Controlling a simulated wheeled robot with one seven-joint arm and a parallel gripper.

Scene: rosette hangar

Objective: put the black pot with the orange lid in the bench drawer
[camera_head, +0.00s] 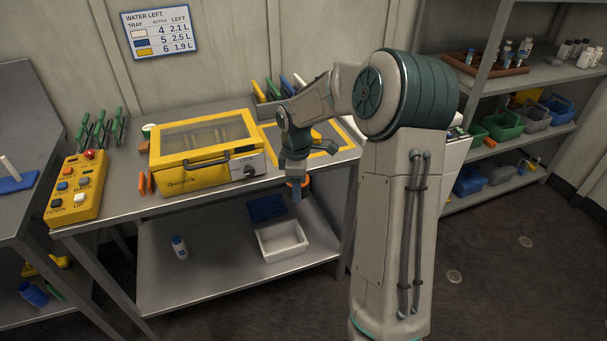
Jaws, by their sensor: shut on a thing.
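My gripper (297,194) points down just beyond the front edge of the bench (120,205), right of the yellow case. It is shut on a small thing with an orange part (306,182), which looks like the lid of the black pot. The pot's dark body is mostly hidden by the fingers, and I cannot make out its tilt. I cannot make out a bench drawer in this view; my arm covers the right end of the bench.
A yellow clear-topped case (205,148) and a yellow button box (77,188) stand on the bench. A shelf rack (490,75) stands right; floor there is clear.

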